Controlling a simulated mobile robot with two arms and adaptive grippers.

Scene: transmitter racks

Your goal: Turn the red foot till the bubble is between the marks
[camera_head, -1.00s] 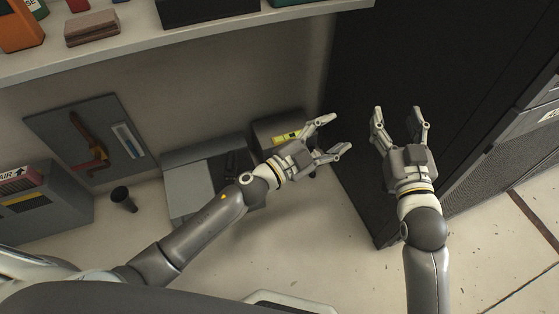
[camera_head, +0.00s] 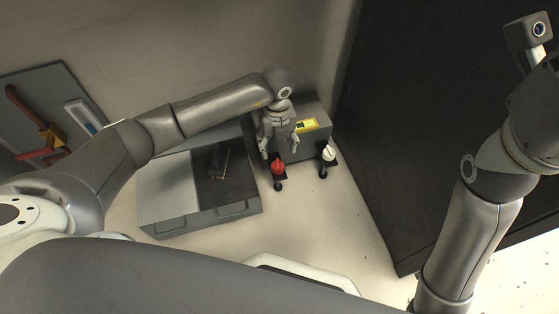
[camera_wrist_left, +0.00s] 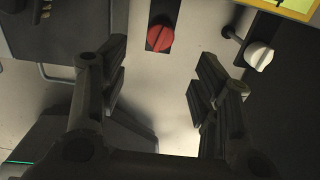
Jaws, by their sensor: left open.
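The red foot (camera_head: 278,167) is a red knob on a black bracket at the front of a grey box (camera_head: 284,147). A white foot (camera_head: 329,154) stands to its right. The yellow level (camera_head: 307,125) is on the box; its bubble and marks are too small to read. My left gripper (camera_head: 279,148) is open and empty, pointing down just behind the red foot. In the left wrist view the red foot (camera_wrist_left: 160,38) lies between the lines of the open fingers (camera_wrist_left: 162,52), just beyond the tips; contact cannot be told. My right gripper is out of view.
A grey case (camera_head: 205,213) with handles stands left of the feet, a dark brush-like item (camera_head: 219,160) on it. A tall black cabinet (camera_head: 400,130) stands on the right. The floor (camera_head: 310,215) in front of the feet is clear. A tool board (camera_head: 40,95) hangs on the left wall.

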